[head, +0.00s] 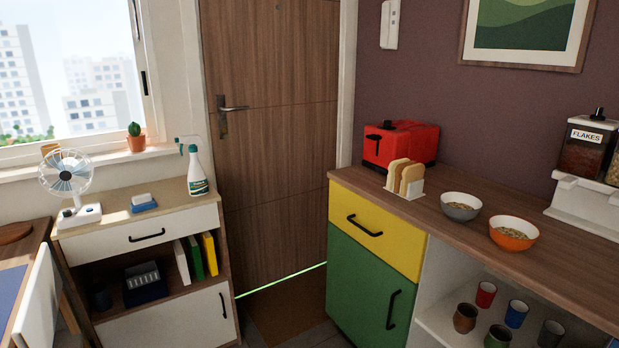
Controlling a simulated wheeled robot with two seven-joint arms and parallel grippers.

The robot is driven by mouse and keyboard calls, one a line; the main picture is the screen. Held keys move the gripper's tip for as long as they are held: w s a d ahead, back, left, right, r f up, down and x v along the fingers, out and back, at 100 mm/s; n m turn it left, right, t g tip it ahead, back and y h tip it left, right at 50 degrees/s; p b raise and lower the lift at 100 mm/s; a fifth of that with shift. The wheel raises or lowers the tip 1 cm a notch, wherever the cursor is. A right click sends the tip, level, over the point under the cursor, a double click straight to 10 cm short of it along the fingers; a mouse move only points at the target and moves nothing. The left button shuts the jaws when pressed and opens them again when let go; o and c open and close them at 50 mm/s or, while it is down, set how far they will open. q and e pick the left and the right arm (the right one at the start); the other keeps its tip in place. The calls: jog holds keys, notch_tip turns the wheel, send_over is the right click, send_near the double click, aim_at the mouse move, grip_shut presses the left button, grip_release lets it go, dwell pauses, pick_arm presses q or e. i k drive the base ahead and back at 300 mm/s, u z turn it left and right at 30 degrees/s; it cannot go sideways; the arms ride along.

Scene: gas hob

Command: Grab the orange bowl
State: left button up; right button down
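The orange bowl (513,234) stands upright on the wooden counter at the right in the head view. It has an orange outside and a pale inside, and holds something brownish like cereal. A grey bowl (461,207) with similar contents stands just to its left and a little farther back, with a small gap between them. Neither of my grippers is in view.
A white dispenser stand (590,206) with a flakes container is right of the bowls. A toast rack (405,180) and red toaster (401,145) stand farther back left. Several cups sit on the open shelf (450,315) below. The counter's front edge (480,252) is clear.

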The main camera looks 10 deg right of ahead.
aim_at(512, 234)
jog(key=u, duration=0.1)
jog(key=i, duration=1.6)
jog(key=z, duration=1.85)
